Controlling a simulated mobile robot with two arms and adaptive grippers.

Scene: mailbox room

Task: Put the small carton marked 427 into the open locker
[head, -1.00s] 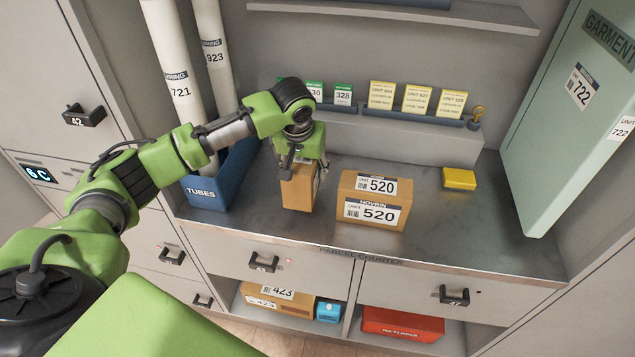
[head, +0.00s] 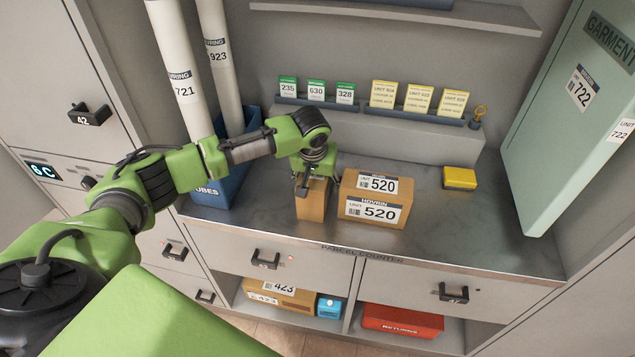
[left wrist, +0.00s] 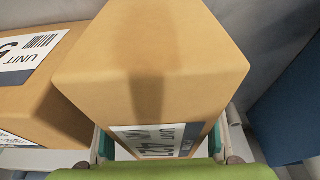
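The small brown carton (head: 311,203) is in my left gripper (head: 315,180), at the counter just left of a larger carton marked 520 (head: 375,200). In the left wrist view the small carton (left wrist: 150,70) fills the middle, with the fingers of my left gripper (left wrist: 165,148) on either side of it. Its label is partly hidden by the gripper; the visible digits look like part of 427. I cannot tell whether its underside touches the counter. No open locker shows in these views. My right gripper is not in view.
A blue bin of tubes (head: 232,180) stands left on the parcel counter (head: 430,215). A yellow box (head: 459,178) lies right, near a tall green garment box (head: 565,120). Card racks (head: 400,117) stand behind. Locker 42 (head: 60,80) is shut.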

